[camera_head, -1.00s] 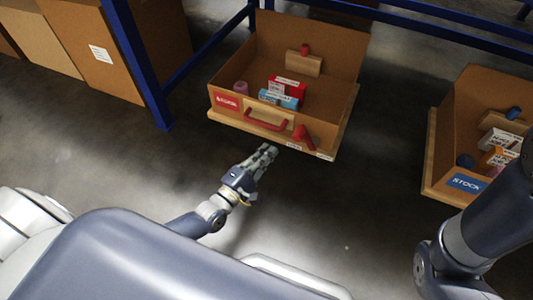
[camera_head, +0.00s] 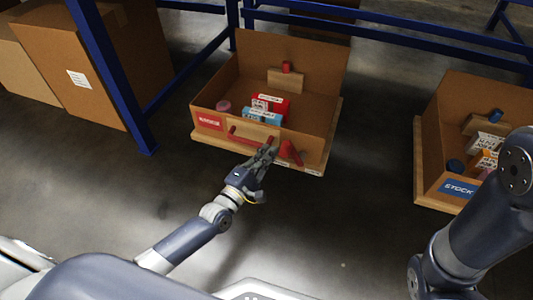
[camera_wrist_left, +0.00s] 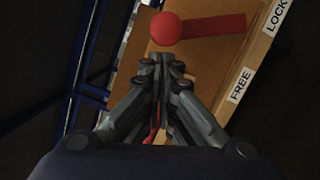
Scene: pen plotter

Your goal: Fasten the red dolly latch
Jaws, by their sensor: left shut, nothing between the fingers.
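The red latch (camera_head: 291,153) is on the front right of the wooden dolly (camera_head: 215,143) under the left cardboard box. In the left wrist view the red latch (camera_wrist_left: 205,28) shows a round knob at left and a bar running right. The labels FREE (camera_wrist_left: 240,85) and LOCK (camera_wrist_left: 277,16) are on the dolly edge; the bar's right end is nearer LOCK. My left gripper (camera_head: 268,152) is at the box front, just left of the latch. In its wrist view the gripper (camera_wrist_left: 164,62) is shut and empty, its tips just below the knob; contact is unclear. My right gripper is out of view.
A red handle (camera_head: 240,138) is on the box front, beside my left gripper. The box holds several small items. A STOCK box (camera_head: 437,185) on another dolly stands at right, near my right arm. Blue rack posts (camera_head: 115,80) rise behind and left. The floor between is clear.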

